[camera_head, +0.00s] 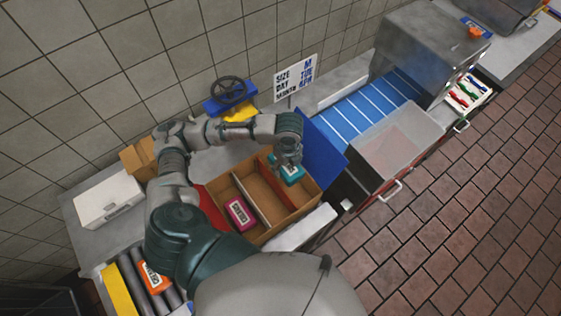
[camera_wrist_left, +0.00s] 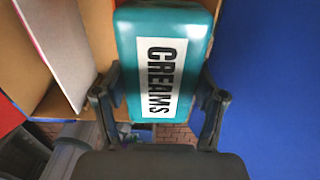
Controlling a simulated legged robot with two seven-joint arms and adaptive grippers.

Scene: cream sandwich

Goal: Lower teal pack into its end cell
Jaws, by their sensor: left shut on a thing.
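The teal pack (camera_head: 292,174) with a white label is at the right end cell of the cardboard box (camera_head: 262,239), beside the blue panel. My left gripper (camera_head: 287,158) is shut on it from above. My right gripper is not in view.
A magenta pack (camera_head: 240,213) lies in the box's left cell; the middle cell looks empty. A blue panel (camera_head: 322,150) stands along the box's right side. An orange pack (camera_head: 154,278) is on rollers at lower left. A sign (camera_head: 296,77) and handwheel (camera_head: 229,90) stand behind.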

